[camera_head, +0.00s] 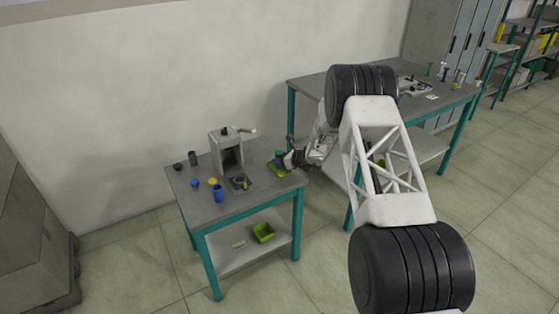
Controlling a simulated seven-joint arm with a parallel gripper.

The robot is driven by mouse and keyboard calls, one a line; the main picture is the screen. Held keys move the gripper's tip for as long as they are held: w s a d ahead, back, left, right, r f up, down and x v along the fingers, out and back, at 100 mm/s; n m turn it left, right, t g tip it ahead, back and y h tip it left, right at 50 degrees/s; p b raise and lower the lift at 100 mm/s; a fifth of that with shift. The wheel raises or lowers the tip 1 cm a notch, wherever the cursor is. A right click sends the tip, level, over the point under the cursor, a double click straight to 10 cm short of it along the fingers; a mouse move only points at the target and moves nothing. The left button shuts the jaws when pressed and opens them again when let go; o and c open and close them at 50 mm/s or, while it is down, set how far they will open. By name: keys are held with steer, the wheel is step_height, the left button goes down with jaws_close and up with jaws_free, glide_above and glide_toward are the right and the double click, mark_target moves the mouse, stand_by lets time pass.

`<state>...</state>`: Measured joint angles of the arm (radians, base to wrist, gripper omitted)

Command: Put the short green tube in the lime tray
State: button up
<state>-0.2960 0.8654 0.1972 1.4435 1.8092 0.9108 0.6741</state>
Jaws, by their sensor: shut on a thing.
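My gripper (286,160) is at the right end of the small table, low over the lime tray (281,173). It is shut on a small dark green piece (278,153), which looks like the short green tube. The piece is tiny here, and I cannot tell whether it touches the tray. A bluish patch shows just below it, too small to make out. The gripper and wrist hide part of the tray's right side.
A grey machine (226,150) stands at the back of the table, left of the tray. A blue cup (218,194), a yellow piece (212,181) and a blue ball (195,183) stand in front. A lime bin (263,232) is on the lower shelf. A larger bench (310,86) stands behind right.

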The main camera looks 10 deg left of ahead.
mark_target(280, 152)
steer(key=shift+f, duration=0.6)
stand_by(0.3)
steer(key=o, duration=1)
steer(key=shift+r, duration=0.15)
steer(key=shift+r, duration=3.35)
